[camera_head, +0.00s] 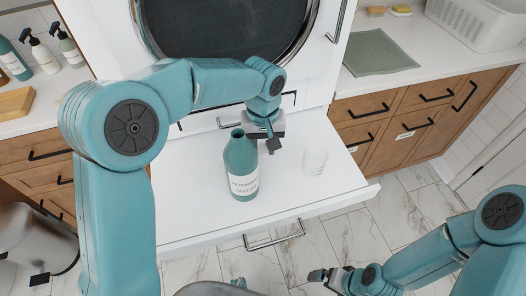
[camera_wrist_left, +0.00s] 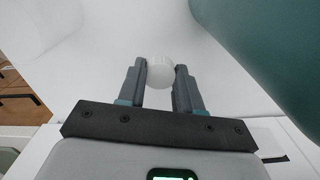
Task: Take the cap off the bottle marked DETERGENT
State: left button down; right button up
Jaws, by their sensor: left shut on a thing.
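The teal bottle (camera_head: 241,158) with a white label, which seems to read DETERGENT, stands upright on the white pull-out shelf (camera_head: 190,205). Its neck shows a dark top with no white cap on it. My left gripper (camera_head: 274,147) is just right of the bottle's upper part, apart from the neck. In the left wrist view, my left gripper (camera_wrist_left: 160,82) is shut on a small round white cap (camera_wrist_left: 160,73) held between its fingertips. The bottle's teal side (camera_wrist_left: 270,45) fills the upper right there. My right gripper (camera_head: 322,277) is low, in front of the shelf; its finger gap is unclear.
A clear glass (camera_head: 315,161) stands on the shelf right of the bottle. Several bottles (camera_head: 45,52) stand on the left counter. A green cloth (camera_head: 378,52) and a white basket (camera_head: 480,22) are on the right counter. The shelf's left front is bare.

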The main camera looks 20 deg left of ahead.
aim_at(263, 148)
pick_arm(q)
jog(key=f, duration=0.3)
jog(key=shift+w+a+f, duration=0.1)
jog(key=shift+w+f, duration=0.05)
jog(key=shift+w, duration=0.05)
jog(key=shift+s, duration=0.15)
jog(key=shift+f, duration=0.15)
jog(key=c, duration=0.8)
grip_release()
jog(key=shift+o, duration=0.2)
notch_tip(263, 148, up, 12)
jog(key=shift+r+p, duration=0.25)
jog(key=shift+p, duration=0.1)
